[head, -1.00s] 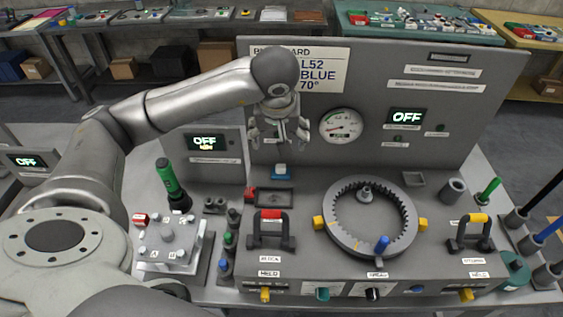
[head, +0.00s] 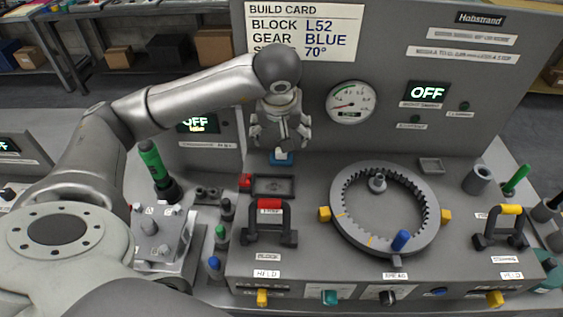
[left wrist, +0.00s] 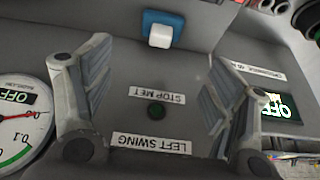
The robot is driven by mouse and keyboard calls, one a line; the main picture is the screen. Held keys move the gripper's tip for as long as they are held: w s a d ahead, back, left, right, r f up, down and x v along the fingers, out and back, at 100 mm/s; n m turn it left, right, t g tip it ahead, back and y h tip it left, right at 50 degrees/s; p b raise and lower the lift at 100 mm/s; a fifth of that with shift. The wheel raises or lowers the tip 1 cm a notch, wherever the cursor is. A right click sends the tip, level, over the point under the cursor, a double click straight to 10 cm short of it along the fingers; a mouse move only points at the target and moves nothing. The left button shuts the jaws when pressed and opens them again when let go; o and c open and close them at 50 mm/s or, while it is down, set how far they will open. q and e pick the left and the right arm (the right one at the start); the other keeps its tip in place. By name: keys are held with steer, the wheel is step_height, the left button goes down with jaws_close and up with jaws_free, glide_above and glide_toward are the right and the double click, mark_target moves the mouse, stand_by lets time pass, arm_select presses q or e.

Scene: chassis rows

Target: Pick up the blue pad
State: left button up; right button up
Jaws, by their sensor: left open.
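The small blue pad (head: 275,161) sits on the grey bench top close to the upright panel, behind the dark rectangular tray. A white block-like piece shows on it. In the left wrist view the blue pad (left wrist: 178,20) is at the top middle, with the white piece over its lower edge. My left gripper (head: 281,139) is above the pad in the head view, fingers pointing down and partly covering it. In the left wrist view my left gripper (left wrist: 155,80) has its fingers wide apart with nothing between them. My right gripper is not in view.
The dark tray (head: 273,187) and a red-topped handle (head: 270,222) stand in front of the pad. The ring gear (head: 341,226) is to the right. A dial gauge (head: 351,102) and build card (head: 345,30) are on the panel behind.

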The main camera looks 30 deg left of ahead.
arm_select(q)
steer(key=p, duration=0.1)
glide_above(281, 162)
step_height(281, 162, down, 4)
steer(key=shift+s+f, duration=0.15)
steer(key=shift+f, duration=0.25)
steer(key=shift+w+f+p, duration=0.2)
steer(key=shift+f+p, duration=0.1)
steer(key=shift+p, duration=0.05)
steer(key=p+x, duration=0.1)
steer(key=x, duration=0.2)
steer(key=shift+f+p, duration=0.15)
steer(key=shift+p, duration=0.15)
steer(key=shift+w+a+f, duration=0.15)
steer(key=shift+w+f, duration=0.1)
steer(key=shift+f, duration=0.3)
steer(key=shift+c, duration=0.8)
steer(key=c, duration=1)
steer(key=shift+c, duration=0.2)
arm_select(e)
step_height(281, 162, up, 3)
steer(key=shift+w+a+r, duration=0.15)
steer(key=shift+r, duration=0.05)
arm_select(q)
steer(key=shift+r, duration=0.1)
